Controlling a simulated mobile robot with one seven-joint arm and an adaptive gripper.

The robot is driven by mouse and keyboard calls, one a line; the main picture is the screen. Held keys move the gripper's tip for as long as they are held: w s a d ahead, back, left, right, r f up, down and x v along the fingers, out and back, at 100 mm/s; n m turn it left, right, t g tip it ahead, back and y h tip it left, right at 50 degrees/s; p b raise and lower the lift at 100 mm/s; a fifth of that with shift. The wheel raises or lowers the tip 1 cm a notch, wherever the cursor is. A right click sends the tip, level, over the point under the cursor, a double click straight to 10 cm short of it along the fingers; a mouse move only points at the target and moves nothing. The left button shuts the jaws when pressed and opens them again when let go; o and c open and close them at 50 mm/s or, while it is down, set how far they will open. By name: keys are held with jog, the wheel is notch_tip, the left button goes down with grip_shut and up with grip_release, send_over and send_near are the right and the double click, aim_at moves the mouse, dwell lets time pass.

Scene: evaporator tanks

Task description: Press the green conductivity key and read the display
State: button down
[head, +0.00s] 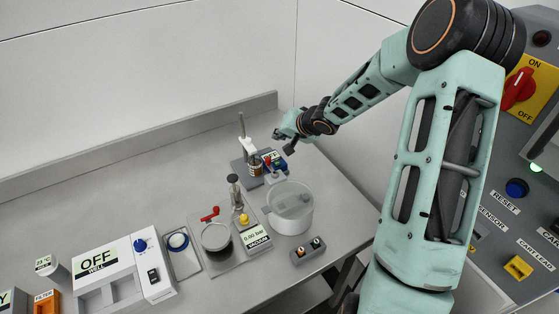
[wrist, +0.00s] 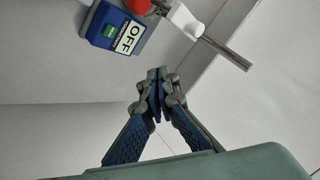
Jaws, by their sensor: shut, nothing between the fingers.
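The blue conductivity meter (wrist: 100,14) is at the top left of the wrist view. Its white display (wrist: 128,36) reads OFF, and the green key (wrist: 111,31) sits beside the display. In the head view the meter (head: 287,167) stands at the back of the bench, partly hidden by my gripper and arm end. My gripper (wrist: 156,84) is shut and empty, its fingertips together. In the wrist view the tips are below and right of the meter, apart from the green key.
A stand with a metal rod (head: 242,125) and a white clamp (head: 248,144) is left of the meter. A clear vessel (head: 291,222) stands in front, with a vacuum gauge box (head: 257,240) beside it. A control panel (head: 528,230) is at the right. The back left bench is clear.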

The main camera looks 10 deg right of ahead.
aim_at(279, 164)
notch_tip(279, 164, down, 9)
jog(key=b, duration=0.6)
jog(key=shift+r+b, duration=0.1)
jog(key=shift+b, duration=0.25)
dwell(1.3)
jog(key=shift+f, duration=0.45)
jog(key=shift+f+b, duration=0.35)
jog(key=shift+f, duration=0.15)
dwell(0.5)
jog(key=shift+r, duration=0.1)
jog(key=shift+r+p, duration=0.85)
jog(key=shift+p, duration=0.25)
